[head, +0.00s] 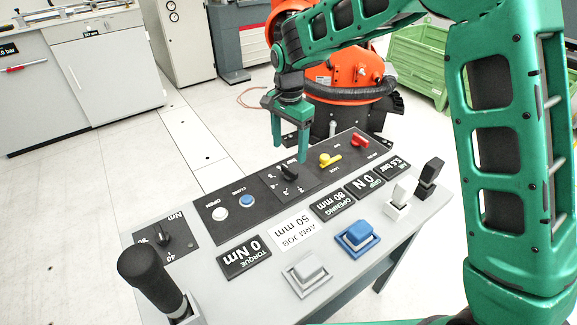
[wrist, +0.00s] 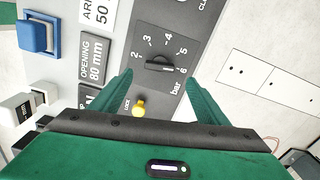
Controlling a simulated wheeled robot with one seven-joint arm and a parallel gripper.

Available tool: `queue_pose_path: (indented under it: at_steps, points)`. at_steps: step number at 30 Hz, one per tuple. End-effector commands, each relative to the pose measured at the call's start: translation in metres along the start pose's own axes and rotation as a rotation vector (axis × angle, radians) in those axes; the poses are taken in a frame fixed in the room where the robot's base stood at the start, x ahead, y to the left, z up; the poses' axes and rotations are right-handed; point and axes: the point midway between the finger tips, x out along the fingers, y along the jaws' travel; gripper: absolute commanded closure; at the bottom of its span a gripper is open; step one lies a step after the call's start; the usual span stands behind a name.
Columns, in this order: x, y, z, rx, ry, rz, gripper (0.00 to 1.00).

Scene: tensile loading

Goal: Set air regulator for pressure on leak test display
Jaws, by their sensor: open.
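The air regulator is a black knob (head: 289,172) on a dark dial plate marked 2 to 6 bar. In the wrist view the knob (wrist: 159,65) has its bar lying roughly crosswise, one end toward the 5 and 6 marks. The AIR display (head: 397,167) on the console appears to read 5.5 bar. A small black bar display (head: 8,50) sits on the cabinet at the far left, its number partly cut off. My green gripper (head: 290,151) is open and empty above the knob. In the wrist view its fingertips (wrist: 159,80) lie on either side of the knob, apart from it.
A yellow lock lever (head: 330,160) and a red lever (head: 360,141) stand to the right of the dial. White and blue buttons (head: 246,201) lie left of it. A tall black joystick (head: 150,278) rises at the console's front left. An orange robot (head: 345,85) stands behind.

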Motion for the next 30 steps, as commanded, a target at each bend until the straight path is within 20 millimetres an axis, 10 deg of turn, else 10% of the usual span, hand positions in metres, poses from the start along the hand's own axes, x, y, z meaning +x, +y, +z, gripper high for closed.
queue_pose_path:
  at_steps: [12, 26, 30]
  points:
    - [0.067, 0.001, -0.001, -0.001, -0.001, 0.003, 0.31]
    - [0.080, 0.001, -0.001, 0.000, 0.000, 0.001, 0.31]
    - [0.080, 0.001, -0.001, 0.000, 0.000, 0.001, 0.60]
